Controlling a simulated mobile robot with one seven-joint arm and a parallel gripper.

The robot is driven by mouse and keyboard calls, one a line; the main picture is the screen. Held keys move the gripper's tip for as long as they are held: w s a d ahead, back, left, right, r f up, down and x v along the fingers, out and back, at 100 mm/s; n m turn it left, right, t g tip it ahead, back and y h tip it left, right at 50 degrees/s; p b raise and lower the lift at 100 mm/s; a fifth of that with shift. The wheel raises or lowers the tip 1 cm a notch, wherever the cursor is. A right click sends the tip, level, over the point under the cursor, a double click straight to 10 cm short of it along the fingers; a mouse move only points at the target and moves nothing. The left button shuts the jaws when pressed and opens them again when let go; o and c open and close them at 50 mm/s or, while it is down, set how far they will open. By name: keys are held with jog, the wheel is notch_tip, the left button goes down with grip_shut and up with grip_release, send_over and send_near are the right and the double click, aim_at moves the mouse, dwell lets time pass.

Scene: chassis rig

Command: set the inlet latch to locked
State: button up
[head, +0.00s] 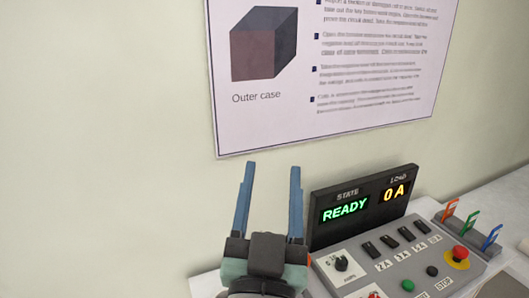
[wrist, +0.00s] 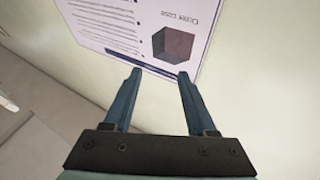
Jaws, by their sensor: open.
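No inlet latch can be made out in either view. My gripper (head: 268,168) is open and empty, with its two blue fingers pointing up in front of the pale wall, left of a control panel (head: 377,262). In the wrist view my gripper (wrist: 160,74) shows its fingers spread apart, with the wall and a poster beyond them. Nothing is between the fingers. My gripper and arm hide the part of the bench behind them.
The panel's display (head: 364,207) reads READY and 0 A. The panel has several black switches, a knob (head: 341,262), a green button (head: 407,285) and a red stop button (head: 460,254). Coloured clips (head: 470,222) stand at right. A poster (head: 330,75) hangs on the wall.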

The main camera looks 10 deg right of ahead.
jog(key=shift+a+r+t+y, duration=0.15)
jog(key=shift+a+r+y, duration=0.05)
jog(key=shift+r, duration=0.55)
jog(key=shift+a+r+t+y, duration=0.15)
jog(key=shift+a+r+y, duration=0.05)
jog(key=shift+r, duration=0.5)
jog(key=shift+r, duration=0.1)
jog(key=s+a+r+n+t+y+p, duration=0.1)
jog(key=s+a+r+y+p, duration=0.1)
jog(key=r, duration=0.6)
jog(key=s+a+r+n+t+y+p, duration=0.1)
jog(key=s+a+r+n+t+y, duration=0.1)
jog(key=r, duration=0.6)
jog(key=s+a+r+n+t+y+p, duration=0.1)
jog(key=s+a+r+t+y+p, duration=0.1)
jog(key=r, duration=0.6)
jog(key=shift+s+a+r+n+y+p, duration=0.3)
jog(key=shift+s+a+r+n+p, duration=0.1)
jog(key=shift+s+a, duration=0.5)
jog(key=shift+f, duration=0.15)
